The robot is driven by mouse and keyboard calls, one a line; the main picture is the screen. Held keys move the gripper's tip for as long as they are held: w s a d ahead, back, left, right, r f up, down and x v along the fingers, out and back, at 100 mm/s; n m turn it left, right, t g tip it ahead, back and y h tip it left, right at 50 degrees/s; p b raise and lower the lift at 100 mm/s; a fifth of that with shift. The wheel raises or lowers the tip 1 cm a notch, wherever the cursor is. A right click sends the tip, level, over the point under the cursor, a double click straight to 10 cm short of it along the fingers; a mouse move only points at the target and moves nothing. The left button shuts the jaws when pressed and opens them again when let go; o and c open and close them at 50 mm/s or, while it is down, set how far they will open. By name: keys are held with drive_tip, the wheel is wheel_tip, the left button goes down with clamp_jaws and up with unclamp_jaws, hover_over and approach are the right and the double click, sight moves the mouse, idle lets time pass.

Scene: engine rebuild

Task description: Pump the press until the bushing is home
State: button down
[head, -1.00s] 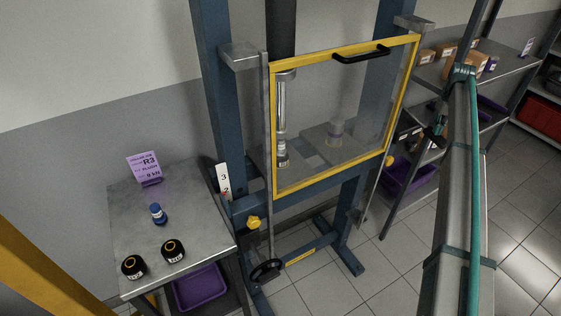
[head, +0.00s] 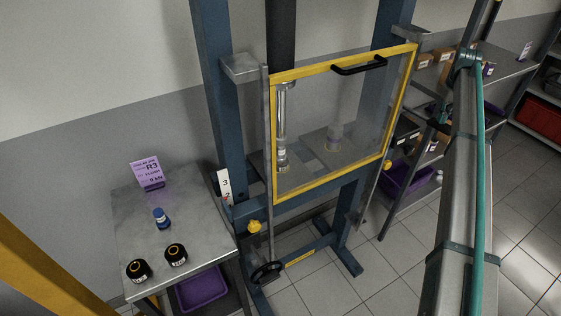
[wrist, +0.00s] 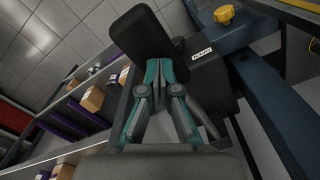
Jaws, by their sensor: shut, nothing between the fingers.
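The blue press frame (head: 204,95) stands mid-view in the head view, with a clear guard in a yellow frame (head: 334,189). Behind the guard is an upright silver column (head: 283,122), with a lighter part at its foot. I cannot tell whether that part is the bushing or how it sits. In the wrist view my gripper (wrist: 153,70) is shut and empty. Its teal-sided fingers are in front of a dark, rounded block (wrist: 140,34) and left of a dark labelled box (wrist: 203,72). Contact is unclear. My arm partly hides the gripper in the head view.
Shelves with boxes stand at right.

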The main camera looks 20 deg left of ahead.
wheel_tip(320, 180, up, 7)
drive_tip(key=shift+r+p, duration=0.1)
drive_tip(key=shift+p, duration=1.05)
drive_tip(key=shift+f+b, duration=2.6)
drive_tip(key=shift+f, duration=5.95)
wheel_tip(320, 180, up, 17)
drive_tip(key=p, duration=0.6)
drive_tip(key=shift+f, duration=0.1)
